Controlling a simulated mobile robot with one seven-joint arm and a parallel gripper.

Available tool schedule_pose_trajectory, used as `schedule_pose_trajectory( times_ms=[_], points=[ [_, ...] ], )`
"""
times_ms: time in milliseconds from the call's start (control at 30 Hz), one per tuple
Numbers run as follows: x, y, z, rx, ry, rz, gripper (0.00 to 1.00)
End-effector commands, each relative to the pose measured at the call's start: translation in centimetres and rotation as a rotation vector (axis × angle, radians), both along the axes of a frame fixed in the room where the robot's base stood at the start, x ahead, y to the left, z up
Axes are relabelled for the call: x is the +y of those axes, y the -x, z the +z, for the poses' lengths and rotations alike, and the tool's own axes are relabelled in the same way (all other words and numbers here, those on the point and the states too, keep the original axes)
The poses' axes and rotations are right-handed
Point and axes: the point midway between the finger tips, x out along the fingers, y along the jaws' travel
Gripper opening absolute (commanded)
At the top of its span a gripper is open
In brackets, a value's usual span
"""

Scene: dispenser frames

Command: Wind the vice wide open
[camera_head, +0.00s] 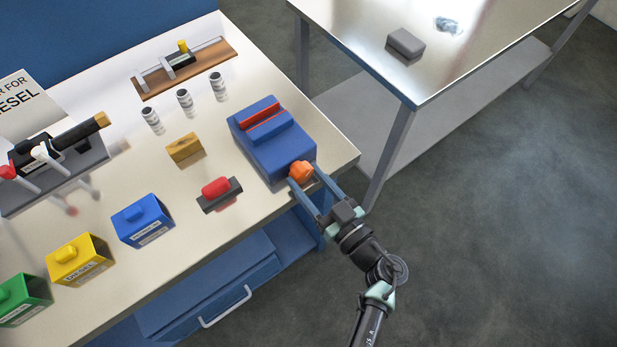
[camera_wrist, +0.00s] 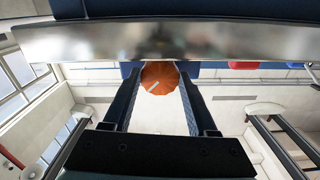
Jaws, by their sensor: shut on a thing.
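The vice (camera_head: 278,152) is a blue block with red jaw strips (camera_head: 263,117) on top, at the right end of the bench. Its jaws look close together, and the exact gap is hard to tell. An orange knob (camera_head: 300,171) sticks out of its front end, by the bench edge. My gripper (camera_head: 304,182) reaches in from the lower right and is shut on the orange knob, one finger on each side. In the wrist view the knob (camera_wrist: 159,78) sits between the fingertips, with a pale line on its face.
A red-topped dark block (camera_head: 217,190) and a wooden block (camera_head: 185,148) stand left of the vice. Blue, yellow and green boxes line the bench front. Several small striped cylinders stand behind. The floor at right is clear; a second table (camera_head: 450,70) stands beyond.

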Motion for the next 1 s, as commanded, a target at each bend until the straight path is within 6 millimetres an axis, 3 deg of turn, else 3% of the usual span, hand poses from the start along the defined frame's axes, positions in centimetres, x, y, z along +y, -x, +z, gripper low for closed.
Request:
schedule_pose_trajectory(
  times_ms=[500,1000],
  points=[
    [-0.03,-0.02,0.00,-0.222,0.304,0.000,0.03],
    [-0.05,-0.01,0.02,-0.302,0.414,0.000,0.03]
  ],
)
